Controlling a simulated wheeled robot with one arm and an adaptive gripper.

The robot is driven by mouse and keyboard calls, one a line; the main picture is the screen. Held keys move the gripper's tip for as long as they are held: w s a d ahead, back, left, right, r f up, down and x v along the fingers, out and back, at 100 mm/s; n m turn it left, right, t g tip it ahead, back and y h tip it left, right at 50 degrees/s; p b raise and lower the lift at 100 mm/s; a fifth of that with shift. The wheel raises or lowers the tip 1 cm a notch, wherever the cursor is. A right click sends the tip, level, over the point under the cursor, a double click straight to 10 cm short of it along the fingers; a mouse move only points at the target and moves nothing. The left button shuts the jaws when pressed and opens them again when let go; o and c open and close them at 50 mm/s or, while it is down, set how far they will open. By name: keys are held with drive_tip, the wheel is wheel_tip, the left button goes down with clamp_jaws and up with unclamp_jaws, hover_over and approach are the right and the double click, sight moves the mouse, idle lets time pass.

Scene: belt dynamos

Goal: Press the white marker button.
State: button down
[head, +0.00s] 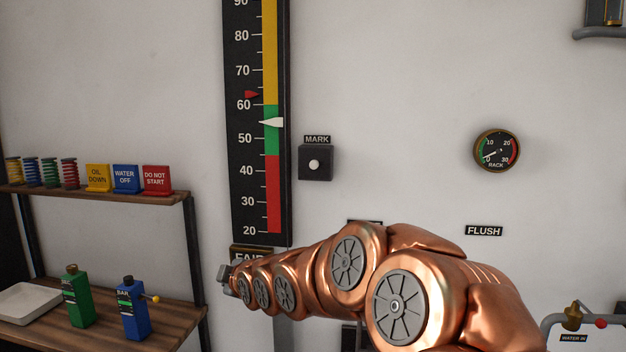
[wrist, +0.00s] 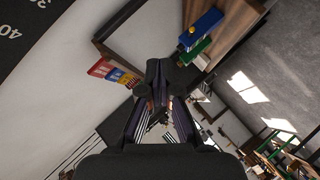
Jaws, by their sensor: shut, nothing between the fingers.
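The white marker button (head: 314,165) is a small round knob on a dark square box on the wall, under a MARK label (head: 317,139). It sits just right of a tall scale (head: 255,120) with red, green and yellow bands. My gripper (head: 228,280) is below and left of the button, apart from it, near the scale's lower end. In the wrist view my gripper (wrist: 158,85) is shut and empty, pointing toward the shelves. The button does not show in the wrist view.
A wooden shelf (head: 165,198) with spools and coloured signs is at left. Below it, a lower shelf (head: 150,335) holds a green bottle (head: 77,297), a blue bottle (head: 132,312) and a white tray (head: 28,300). A round gauge (head: 497,150) hangs at right. The wall around the button is clear.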

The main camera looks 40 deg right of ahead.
sight(314, 165)
drive_tip(key=w+d+r+n+t+h, duration=0.3)
drive_tip(key=d+r+t, duration=0.2)
drive_tip(key=d+r, duration=0.55)
drive_tip(key=s+d+r+n+t+h, duration=0.2)
drive_tip(key=s+d+r+t+h, duration=0.2)
drive_tip(key=d+r, duration=0.5)
drive_tip(key=shift+s+d+r+n+t, duration=0.25)
drive_tip(key=shift+s+d+t, duration=0.25)
drive_tip(key=shift+s+d, duration=0.55)
drive_tip(key=shift+w+d+f+p, duration=0.1)
drive_tip(key=shift+w+d+p, duration=0.7)
drive_tip(key=shift+d+p, duration=0.35)
drive_tip(key=shift+w+d+r+p, duration=0.1)
drive_tip(key=shift+w+d+p, duration=0.75)
drive_tip(key=shift+d+p, duration=0.3)
drive_tip(key=shift+w+d+f+p, duration=0.1)
drive_tip(key=shift+w+d+p, duration=0.7)
drive_tip(key=shift+d+p, duration=0.35)
drive_tip(key=shift+d, duration=0.1)
